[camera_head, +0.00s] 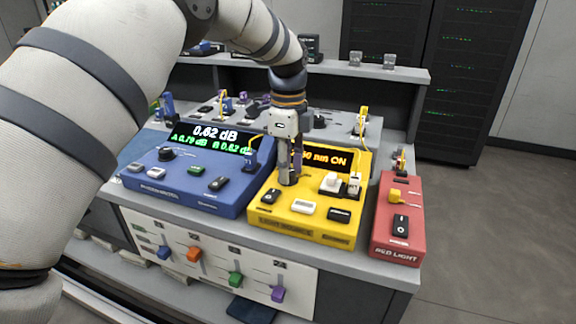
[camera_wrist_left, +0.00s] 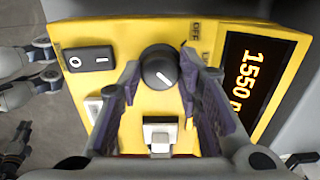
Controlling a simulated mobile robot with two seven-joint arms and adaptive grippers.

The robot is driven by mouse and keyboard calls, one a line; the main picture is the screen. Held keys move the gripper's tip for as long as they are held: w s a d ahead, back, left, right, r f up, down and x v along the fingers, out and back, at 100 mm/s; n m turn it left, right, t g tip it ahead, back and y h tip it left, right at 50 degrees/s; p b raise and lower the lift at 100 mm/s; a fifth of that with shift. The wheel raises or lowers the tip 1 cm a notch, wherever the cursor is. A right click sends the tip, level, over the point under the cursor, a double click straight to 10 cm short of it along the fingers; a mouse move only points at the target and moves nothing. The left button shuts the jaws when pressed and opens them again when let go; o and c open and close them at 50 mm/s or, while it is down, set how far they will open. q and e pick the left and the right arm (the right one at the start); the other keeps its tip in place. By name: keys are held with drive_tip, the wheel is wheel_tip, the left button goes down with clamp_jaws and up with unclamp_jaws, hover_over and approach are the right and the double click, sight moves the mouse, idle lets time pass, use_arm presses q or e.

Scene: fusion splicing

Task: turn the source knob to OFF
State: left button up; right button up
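The yellow light source box (camera_head: 262,219) stands on the desk, its orange display (camera_wrist_left: 246,80) reading 1550 and, in the head view, "nm ON". Its black round source knob (camera_wrist_left: 160,67) has a white pointer line slanting to the lower right in the wrist view. An OFF label (camera_wrist_left: 196,30) is printed up and right of the knob. My left gripper (camera_head: 289,178) points down at the knob. In the wrist view its fingers (camera_wrist_left: 159,73) stand apart on either side of the knob, with narrow gaps. The head view hides the knob behind the fingers.
A blue meter (camera_head: 190,188) reading 0.62 dB stands left of the yellow box. A red light box (camera_head: 397,225) stands close on its right. A white connector block (camera_wrist_left: 160,134) sits beside the knob. A black rocker switch (camera_wrist_left: 90,58) is near the box's corner.

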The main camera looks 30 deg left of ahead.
use_arm(q)
drive_tip(key=c, duration=0.5)
drive_tip(key=shift+o, duration=0.2)
use_arm(e)
drive_tip(key=shift+w+r, duration=0.1)
use_arm(q)
drive_tip(key=n, duration=0.2)
drive_tip(key=shift+r+n+p, duration=0.1)
drive_tip(key=shift+n+p, duration=0.25)
drive_tip(key=shift+n, duration=0.05)
drive_tip(key=n, duration=0.4)
drive_tip(key=shift+n+p, duration=0.3)
drive_tip(key=n, duration=0.5)
drive_tip(key=shift+n, duration=2.7)
use_arm(e)
drive_tip(key=shift+w+r+t, duration=0.4)
drive_tip(key=shift+w+r, duration=0.5)
